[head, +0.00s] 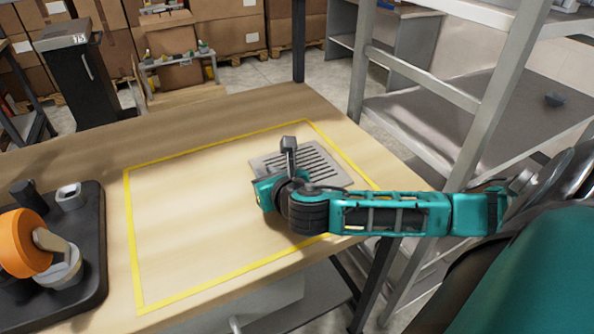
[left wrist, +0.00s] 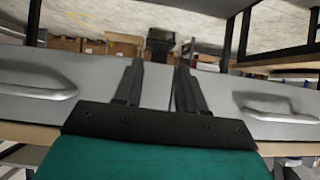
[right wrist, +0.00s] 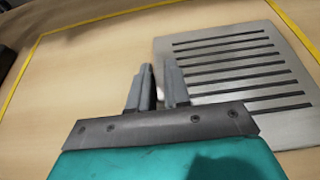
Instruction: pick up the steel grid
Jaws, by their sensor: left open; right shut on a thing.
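The steel grid (head: 325,162) is a flat grey plate with several dark slots. It is at the right part of the wooden table, inside the yellow outline, and looks flat on the top. My right gripper is over its near left side in the head view, where my wrist hides part of the grid and the fingertips. In the right wrist view my right gripper (right wrist: 159,88) has its fingers at the left edge of the grid (right wrist: 230,70), shut on it. My left gripper (left wrist: 158,78) is open and empty in its wrist view; it is outside the head view.
A black tray (head: 95,235) with an orange wheel-like part (head: 24,243) and small metal parts is at the table's left. A metal shelf rack (head: 490,100) stands close on the right. The yellow-outlined area (head: 190,215) left of the grid is clear.

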